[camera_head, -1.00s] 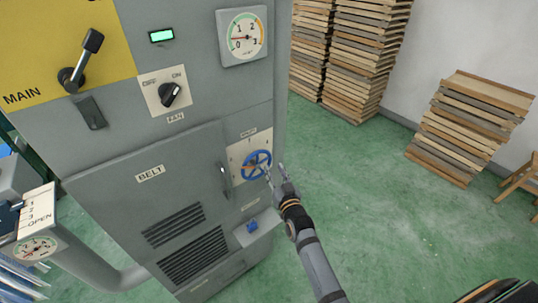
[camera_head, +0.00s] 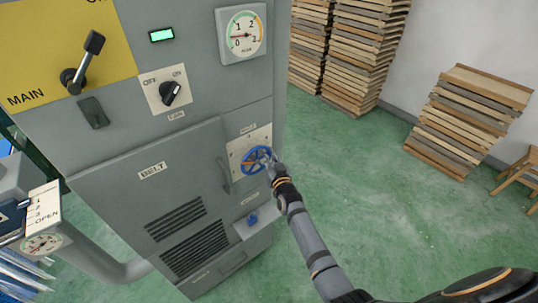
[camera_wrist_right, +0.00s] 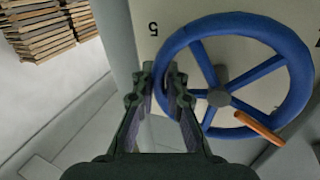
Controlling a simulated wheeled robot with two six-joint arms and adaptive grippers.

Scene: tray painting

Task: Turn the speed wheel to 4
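The blue speed wheel (camera_head: 246,166) sits on a pale dial plate (camera_head: 236,146) on the grey machine's front. In the right wrist view the wheel (camera_wrist_right: 283,35) shows spokes, a grey hub and an orange handle (camera_wrist_right: 260,128). A figure 5 (camera_wrist_right: 153,28) stands on the plate beside the rim; a 4 cannot be made out. My right gripper (camera_head: 270,163) is at the wheel's right side. In the wrist view its fingertips (camera_wrist_right: 161,76) are close together on either side of the rim and look shut on it. My left gripper is out of view.
A grey handle (camera_head: 224,176) is just left of the wheel, and a blue knob (camera_head: 252,219) is below it. A gauge (camera_head: 242,34) and a fan switch (camera_head: 171,93) are higher up. Wood stacks (camera_head: 468,115) stand at the right; the green floor between is clear.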

